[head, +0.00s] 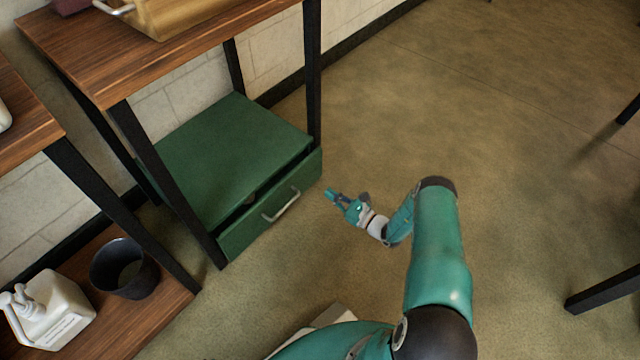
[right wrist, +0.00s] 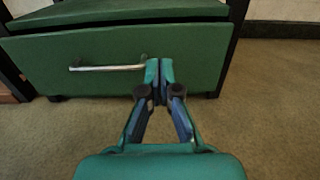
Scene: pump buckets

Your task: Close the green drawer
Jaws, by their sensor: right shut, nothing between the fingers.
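The green drawer (head: 272,205) is partly pulled out of its low green cabinet (head: 225,150), with a dark gap behind its front. It has a silver bar handle (head: 281,206). In the right wrist view the drawer front (right wrist: 190,52) and its handle (right wrist: 105,68) face the camera. My right gripper (head: 329,193) is shut and empty, just in front of the drawer's right part. In the right wrist view its fingertips (right wrist: 159,66) overlap the front near the handle's right end. I cannot tell whether they touch it. My left gripper is not in view.
The cabinet stands under a wooden table with black legs (head: 313,80). A second shelf at the left holds a dark bucket (head: 124,268) and a white jug (head: 50,312). A wooden box (head: 180,14) is on the tabletop. The floor right of the drawer is open.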

